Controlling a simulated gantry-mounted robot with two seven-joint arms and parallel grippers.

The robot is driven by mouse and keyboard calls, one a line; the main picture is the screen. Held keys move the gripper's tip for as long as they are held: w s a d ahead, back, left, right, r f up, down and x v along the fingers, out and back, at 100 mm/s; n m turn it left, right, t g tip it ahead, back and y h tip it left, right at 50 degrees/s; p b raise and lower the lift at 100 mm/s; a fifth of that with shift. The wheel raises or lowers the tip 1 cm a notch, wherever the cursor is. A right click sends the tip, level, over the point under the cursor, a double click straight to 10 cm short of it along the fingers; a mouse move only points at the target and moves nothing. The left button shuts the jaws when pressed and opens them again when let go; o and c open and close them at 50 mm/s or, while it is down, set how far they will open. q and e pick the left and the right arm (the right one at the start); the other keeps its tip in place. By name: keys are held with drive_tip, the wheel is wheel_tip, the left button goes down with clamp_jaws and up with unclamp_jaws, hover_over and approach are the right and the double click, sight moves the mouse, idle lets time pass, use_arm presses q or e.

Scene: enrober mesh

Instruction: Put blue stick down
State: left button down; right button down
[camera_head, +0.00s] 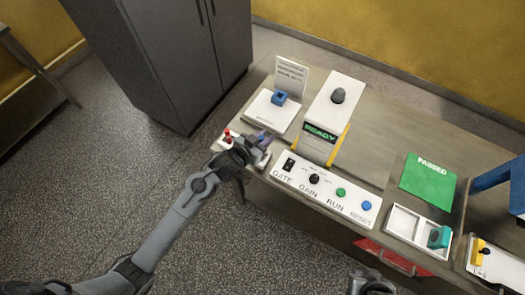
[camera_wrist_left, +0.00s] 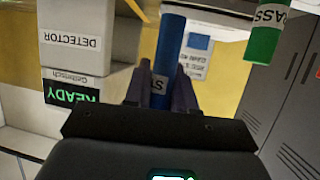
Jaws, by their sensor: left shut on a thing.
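The blue stick (camera_wrist_left: 168,52) stands between the two fingers of my left gripper (camera_wrist_left: 161,92) in the left wrist view, with part of a white label showing. My left gripper (camera_head: 262,143) is shut on it at the front left of the bench in the head view. The stick is small and mostly hidden there, and I cannot tell whether its end touches anything. A grey part of my right arm shows at the bottom edge of the head view, but its fingers cannot be made out.
A red stick (camera_head: 228,137) is left of my left gripper. A green labelled stick (camera_wrist_left: 265,35) shows in the wrist view. Behind are a white plate (camera_head: 262,112) with a blue block (camera_head: 280,98) and the READY detector (camera_head: 331,115). A button panel (camera_head: 325,190) lies right.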

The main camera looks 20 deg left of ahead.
use_arm(q)
wheel_tip(320, 180, down, 2)
drive_tip(key=shift+s+f, duration=0.15)
drive_tip(key=shift+f, duration=1.85)
use_arm(e)
drive_tip(key=shift+s+a+f, duration=0.15)
drive_tip(key=shift+s+f, duration=0.2)
use_arm(q)
drive_tip(key=shift+f, duration=0.15)
drive_tip(key=c, duration=0.9)
unclamp_jaws()
drive_tip(key=shift+c, duration=0.2)
use_arm(e)
drive_tip(key=shift+f, duration=0.1)
